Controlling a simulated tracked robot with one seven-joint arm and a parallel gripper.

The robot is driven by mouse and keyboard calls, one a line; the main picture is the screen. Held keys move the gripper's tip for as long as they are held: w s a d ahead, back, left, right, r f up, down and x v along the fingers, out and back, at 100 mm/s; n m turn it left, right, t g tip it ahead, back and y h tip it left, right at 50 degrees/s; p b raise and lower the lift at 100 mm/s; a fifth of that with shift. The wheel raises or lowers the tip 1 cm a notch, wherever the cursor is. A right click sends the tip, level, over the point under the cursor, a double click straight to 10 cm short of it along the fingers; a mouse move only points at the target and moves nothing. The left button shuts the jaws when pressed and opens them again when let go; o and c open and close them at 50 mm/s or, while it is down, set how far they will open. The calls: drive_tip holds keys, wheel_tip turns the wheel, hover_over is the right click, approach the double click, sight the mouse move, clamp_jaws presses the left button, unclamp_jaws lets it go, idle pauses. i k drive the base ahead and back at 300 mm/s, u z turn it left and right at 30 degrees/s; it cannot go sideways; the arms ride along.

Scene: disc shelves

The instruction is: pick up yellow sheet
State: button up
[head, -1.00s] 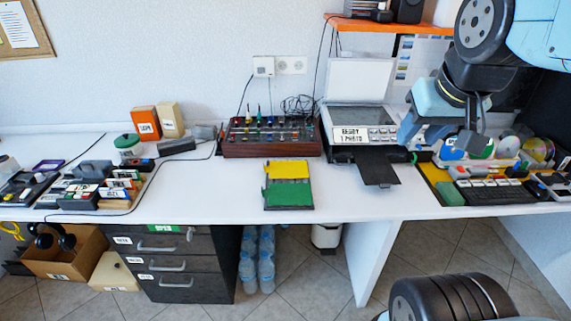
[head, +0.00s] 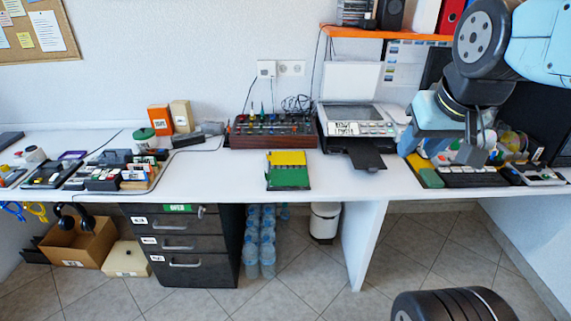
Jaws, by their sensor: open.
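The yellow sheet (head: 287,158) lies on the white desk near its front middle, at the back part of a dark flat tray or board. A green sheet (head: 288,178) lies just in front of it on the same board. My gripper (head: 473,152) is at the right of the head view, open and empty, well to the right of the yellow sheet. It hangs in front of the right end of the desk and hides part of the things there.
A printer (head: 357,120) with its lid up and dark output tray (head: 365,154) stands right of the sheets. A brown mixer-like box (head: 272,132) is behind them. Black drawers (head: 178,245) stand below. The white desk (head: 225,178) is clear left of the sheets.

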sight(277, 158)
drive_tip(key=u, duration=0.55)
drive_tip(key=i, duration=1.25)
drive_tip(key=z, duration=0.5)
